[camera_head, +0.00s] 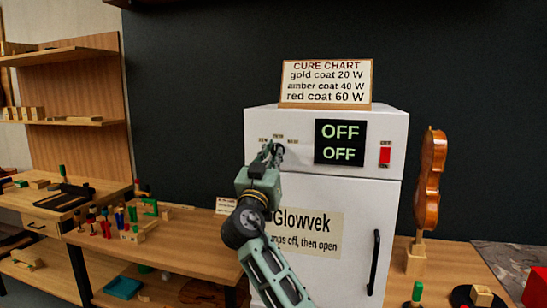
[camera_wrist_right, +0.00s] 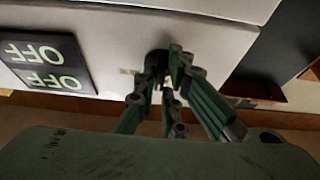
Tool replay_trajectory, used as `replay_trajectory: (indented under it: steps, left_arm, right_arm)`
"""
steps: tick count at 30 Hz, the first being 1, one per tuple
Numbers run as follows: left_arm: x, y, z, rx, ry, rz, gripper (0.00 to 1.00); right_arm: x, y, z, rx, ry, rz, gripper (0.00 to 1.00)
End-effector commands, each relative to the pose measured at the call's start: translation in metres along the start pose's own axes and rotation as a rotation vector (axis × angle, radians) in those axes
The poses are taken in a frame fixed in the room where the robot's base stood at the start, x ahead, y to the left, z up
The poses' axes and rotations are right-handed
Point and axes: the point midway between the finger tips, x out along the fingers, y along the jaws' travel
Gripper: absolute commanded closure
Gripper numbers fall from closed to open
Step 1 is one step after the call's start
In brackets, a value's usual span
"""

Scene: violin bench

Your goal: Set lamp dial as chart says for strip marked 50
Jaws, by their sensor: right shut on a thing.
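The white Glowvek lamp cabinet (camera_head: 338,185) stands in the middle. The cure chart (camera_head: 327,82) on top reads gold coat 20 W, amber coat 40 W, red coat 60 W. The cabinet's display (camera_head: 340,142) reads OFF on both lines. My right gripper (camera_head: 272,152) is at the upper left of the cabinet front, shut on the dark lamp dial (camera_wrist_right: 157,62), which shows between its fingers in the right wrist view. Small labels around the dial are too small to read, and its pointer is hidden. I cannot make out a strip marked 50. My left gripper is not in view.
A red switch (camera_head: 385,154) sits right of the display. The cabinet door has a dark handle (camera_head: 374,262) and a Glowvek label (camera_head: 300,232). A violin body (camera_head: 430,180) stands on the right. Benches with small coloured items are on the left.

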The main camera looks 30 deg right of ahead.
Motion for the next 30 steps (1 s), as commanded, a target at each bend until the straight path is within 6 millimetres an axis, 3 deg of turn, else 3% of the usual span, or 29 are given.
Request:
replay_trajectory:
  steps: [9, 17, 23, 30]
  left_arm:
    - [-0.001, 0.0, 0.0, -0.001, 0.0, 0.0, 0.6]
    - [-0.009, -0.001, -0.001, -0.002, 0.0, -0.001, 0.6]
    - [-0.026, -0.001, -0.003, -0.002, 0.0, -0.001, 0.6]
    - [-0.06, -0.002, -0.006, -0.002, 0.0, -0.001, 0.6]
  right_arm:
    - [0.0, 0.0, 0.0, -0.025, 0.0, -0.011, 1.0]
    - [0.0, 0.001, -0.001, -0.148, -0.001, -0.063, 1.0]
    - [0.002, 0.003, -0.004, -0.311, -0.001, -0.131, 1.0]
    - [0.003, 0.004, -0.007, -0.523, -0.002, -0.218, 1.0]
